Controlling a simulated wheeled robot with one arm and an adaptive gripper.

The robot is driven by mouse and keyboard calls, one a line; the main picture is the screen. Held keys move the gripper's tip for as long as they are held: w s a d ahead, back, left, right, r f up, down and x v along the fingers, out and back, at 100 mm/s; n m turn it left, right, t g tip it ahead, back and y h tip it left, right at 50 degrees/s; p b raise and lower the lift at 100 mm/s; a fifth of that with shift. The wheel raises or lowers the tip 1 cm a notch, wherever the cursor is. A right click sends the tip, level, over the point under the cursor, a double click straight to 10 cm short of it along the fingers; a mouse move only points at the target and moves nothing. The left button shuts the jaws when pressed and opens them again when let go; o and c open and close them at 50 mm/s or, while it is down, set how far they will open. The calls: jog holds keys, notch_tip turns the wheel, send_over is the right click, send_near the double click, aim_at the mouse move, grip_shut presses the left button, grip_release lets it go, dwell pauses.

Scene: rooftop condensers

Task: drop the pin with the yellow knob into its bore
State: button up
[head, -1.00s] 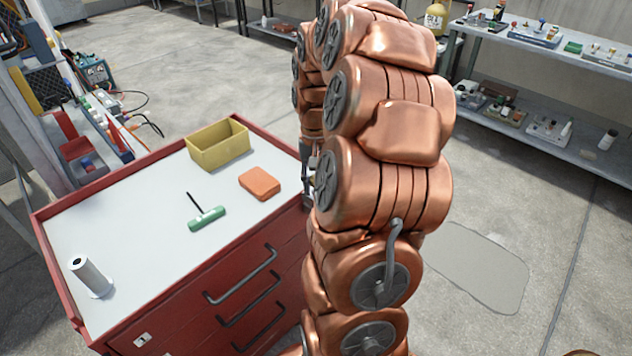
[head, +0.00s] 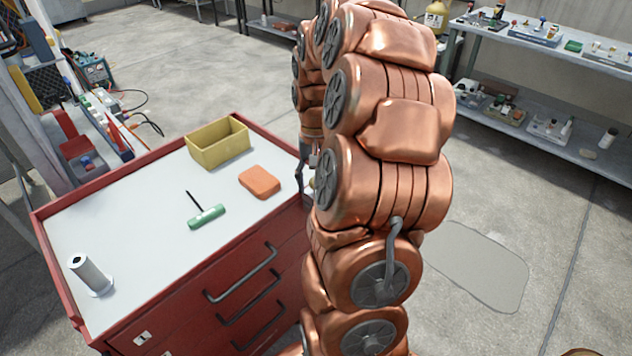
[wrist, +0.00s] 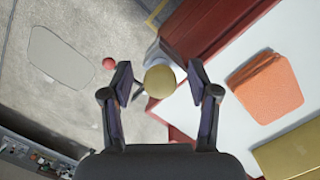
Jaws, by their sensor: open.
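The yellow knob (wrist: 160,82) shows round in the middle of the wrist view, between the spread fingers of my gripper (wrist: 160,71). The fingers stand open on either side of it, and a gap shows on both sides. The pin's shaft is mostly hidden under the knob. In the head view my gripper (head: 307,178) is at the right edge of the red cart, largely hidden behind my copper arm. I cannot make out the bore in either view.
A small red ball (wrist: 109,63) shows left of the knob in the wrist view. Shelves stand back right.

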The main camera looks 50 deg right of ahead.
notch_tip(320, 180, up, 12)
jog(key=w+d, duration=0.1)
jog(key=shift+w+f, duration=0.15)
dwell(0.4)
jog(key=shift+d, duration=0.1)
jog(key=s+a+r+n+p, duration=0.1)
jog(key=s+a+n, duration=0.15)
jog(key=a, duration=0.65)
jog(key=s+a+r+n+p, duration=0.1)
jog(key=s+a+n+p, duration=0.15)
jog(key=a, duration=0.65)
jog(key=s+a+f+n+h+p, duration=0.1)
jog(key=s+a+f+n, duration=0.3)
jog(key=s+a, duration=0.6)
jog(key=s, duration=0.3)
jog(key=shift+s+a+f+g, duration=0.2)
jog(key=shift+a+f+g, duration=0.1)
jog(key=shift+f, duration=0.1)
